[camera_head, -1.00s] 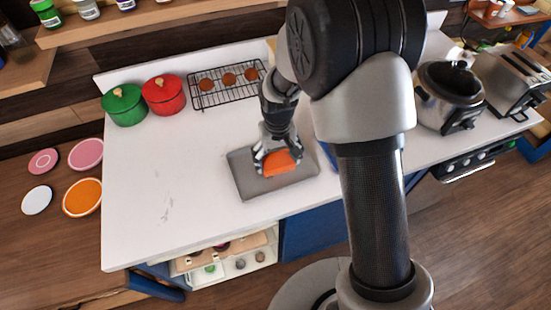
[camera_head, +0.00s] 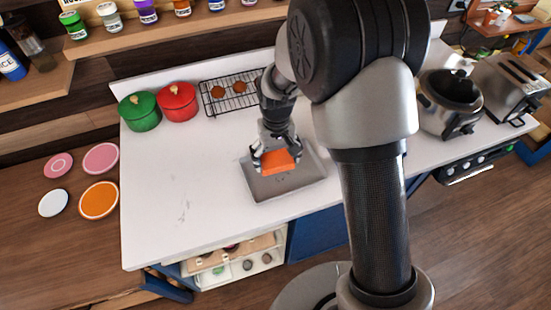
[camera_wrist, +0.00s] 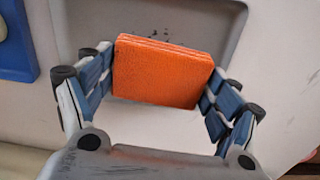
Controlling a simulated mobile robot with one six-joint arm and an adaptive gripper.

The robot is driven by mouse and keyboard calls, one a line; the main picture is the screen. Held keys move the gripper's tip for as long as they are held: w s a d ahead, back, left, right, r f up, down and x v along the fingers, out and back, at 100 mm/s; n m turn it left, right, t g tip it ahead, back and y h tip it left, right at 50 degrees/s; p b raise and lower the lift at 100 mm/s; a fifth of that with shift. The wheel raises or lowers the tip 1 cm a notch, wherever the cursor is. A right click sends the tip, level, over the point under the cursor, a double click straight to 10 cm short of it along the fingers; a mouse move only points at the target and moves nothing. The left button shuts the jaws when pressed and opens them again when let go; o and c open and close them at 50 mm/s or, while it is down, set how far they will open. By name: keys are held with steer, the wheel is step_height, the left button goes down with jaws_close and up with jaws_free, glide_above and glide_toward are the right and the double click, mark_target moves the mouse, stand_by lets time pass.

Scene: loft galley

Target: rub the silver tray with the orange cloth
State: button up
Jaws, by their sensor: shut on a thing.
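The silver tray (camera_head: 290,189) lies flat on the white counter, near its front edge. I cannot tell whether the cloth touches the tray.
A green pot (camera_head: 139,112) and a red pot (camera_head: 179,102) stand at the back left beside a black rack (camera_head: 232,97) with round brown items. A cooker (camera_head: 449,100) and a toaster (camera_head: 508,84) stand at the right. The counter's left part is clear.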

mark_target(277, 158)
steer(key=shift+r+p, duration=0.9)
steer(key=shift+r, duration=0.6)
